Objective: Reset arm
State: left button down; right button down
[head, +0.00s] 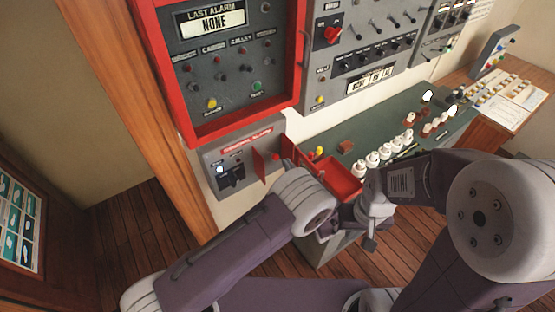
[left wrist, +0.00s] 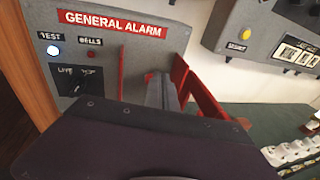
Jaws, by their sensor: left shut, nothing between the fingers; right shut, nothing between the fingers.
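My left gripper (head: 304,196) is at the end of the left arm, in front of the small alarm box; its fingertips are largely hidden in the head view. In the left wrist view the grey fingers (left wrist: 162,90) are together and empty, close to the open red cover flaps (left wrist: 203,98). My right gripper (head: 371,228) is shut and empty, low in front of the green console. The general alarm box (head: 240,150) has a black selector knob (left wrist: 80,82) and a lit white test lamp (left wrist: 53,50). Neither gripper visibly touches the knob.
A red-framed alarm panel (head: 297,95) is above the box, with a grey switch panel (head: 335,75) beside it. The green console (head: 390,130) carries several white-topped controls. A red tray-like part (head: 342,180) lies close to both grippers. Bare wood floor (head: 135,225) is at the left.

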aim_at(272, 155)
pick_arm(q)
jog(key=shift+d+r, duration=0.4)
jog(key=shift+d, duration=0.3)
jog(key=w+a, duration=0.2)
jog(key=w+a+f, duration=0.1)
jog(key=w+a, duration=0.1)
jog(key=w, duration=0.1)
jog(key=w+a, duration=0.1)
jog(key=w, duration=0.1)
jog(key=shift+w+a+f, duration=0.15)
jog(key=shift+a, duration=0.25)
